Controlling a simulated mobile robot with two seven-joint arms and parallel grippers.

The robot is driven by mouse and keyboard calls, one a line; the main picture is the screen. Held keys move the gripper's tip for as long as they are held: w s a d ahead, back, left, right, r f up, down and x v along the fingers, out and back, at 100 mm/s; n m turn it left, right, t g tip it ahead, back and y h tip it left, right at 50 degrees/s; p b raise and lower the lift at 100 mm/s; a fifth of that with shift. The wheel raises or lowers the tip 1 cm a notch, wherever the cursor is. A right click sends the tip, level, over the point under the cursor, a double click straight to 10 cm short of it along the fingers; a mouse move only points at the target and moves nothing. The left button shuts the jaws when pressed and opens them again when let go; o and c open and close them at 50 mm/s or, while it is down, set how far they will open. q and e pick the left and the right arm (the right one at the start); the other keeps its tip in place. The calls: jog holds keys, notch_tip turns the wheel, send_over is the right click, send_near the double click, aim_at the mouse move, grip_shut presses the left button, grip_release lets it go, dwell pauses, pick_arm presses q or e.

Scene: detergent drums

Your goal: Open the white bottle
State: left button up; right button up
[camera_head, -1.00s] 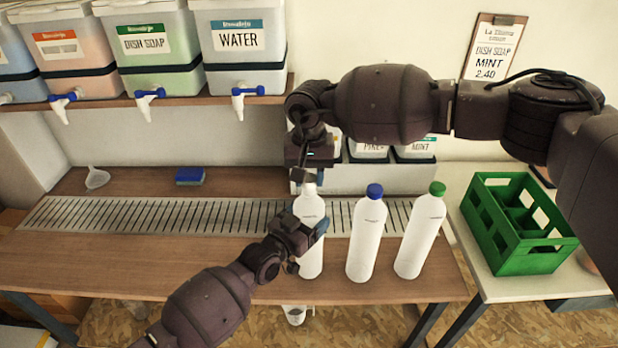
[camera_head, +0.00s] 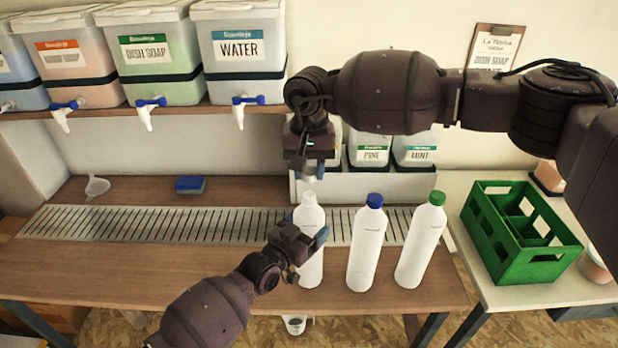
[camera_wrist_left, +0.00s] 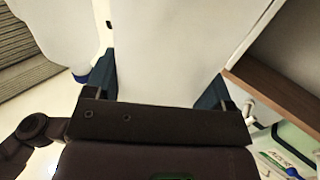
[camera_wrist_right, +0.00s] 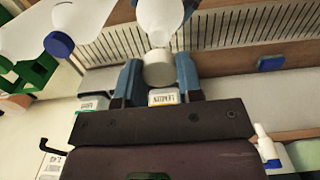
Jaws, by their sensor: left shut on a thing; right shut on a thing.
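The white bottle (camera_head: 310,268) stands upright at the left of a row of three on the table. Its bare top (camera_head: 308,197) shows in the head view. My left gripper (camera_head: 308,238) is shut around the bottle's body from the front left. In the left wrist view the bottle (camera_wrist_left: 165,45) fills the gap between the blue fingers. My right gripper (camera_head: 313,170) is above the bottle, shut on the white cap (camera_wrist_right: 158,68). The cap is held just above the bottle's top, with a small gap in the head view.
A blue-capped bottle (camera_head: 367,245) and a green-capped bottle (camera_head: 421,243) stand to the right. A green crate (camera_head: 522,235) is on the side table. A blue sponge (camera_head: 190,184) and a funnel (camera_head: 97,186) lie at the back left. The front left tabletop is clear.

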pick_arm(q)
jog(key=o, duration=1.7)
jog(key=v, duration=1.2)
